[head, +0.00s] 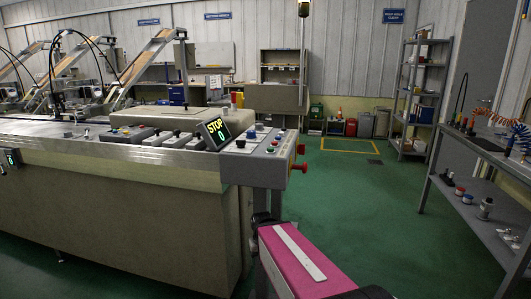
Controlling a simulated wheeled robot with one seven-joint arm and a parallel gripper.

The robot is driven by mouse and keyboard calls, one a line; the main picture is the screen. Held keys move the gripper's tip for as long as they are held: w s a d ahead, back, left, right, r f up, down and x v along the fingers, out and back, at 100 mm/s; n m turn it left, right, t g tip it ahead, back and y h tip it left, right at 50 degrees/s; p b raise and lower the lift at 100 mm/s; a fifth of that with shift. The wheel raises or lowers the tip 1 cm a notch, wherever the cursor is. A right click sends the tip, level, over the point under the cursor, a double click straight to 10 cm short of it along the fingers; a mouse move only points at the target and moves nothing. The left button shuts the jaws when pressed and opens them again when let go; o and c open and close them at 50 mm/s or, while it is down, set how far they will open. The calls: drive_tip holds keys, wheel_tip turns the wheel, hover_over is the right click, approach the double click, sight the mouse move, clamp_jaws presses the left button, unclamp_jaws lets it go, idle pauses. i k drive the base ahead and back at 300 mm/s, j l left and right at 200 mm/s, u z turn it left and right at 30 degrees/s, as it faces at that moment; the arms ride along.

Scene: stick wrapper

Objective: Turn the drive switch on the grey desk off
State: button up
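The grey desk (252,169) stands at the right end of the long machine, with its sloped top facing me. A display (215,130) at its left edge reads "STOP" and 0. Red knobs (299,168) stick out from the desk's right side. A pink part of my own body is in front, below the desk. My gripper is not in view.
The long machine (110,185) fills the left side. A grey shelf bench (483,187) with tools stands at the right. Green floor (375,205) is clear between the desk and the bench. Shelving (418,95) and bins (365,125) stand at the back.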

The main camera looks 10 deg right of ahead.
sight(301, 148)
drive_tip(key=i+l, duration=0.2)
drive_tip(key=l, duration=0.15)
drive_tip(key=i+l, duration=0.15)
drive_tip(key=l, duration=0.2)
drive_tip(key=i+l+u, duration=0.1)
drive_tip(key=l, duration=0.3)
drive_tip(key=i, duration=0.1)
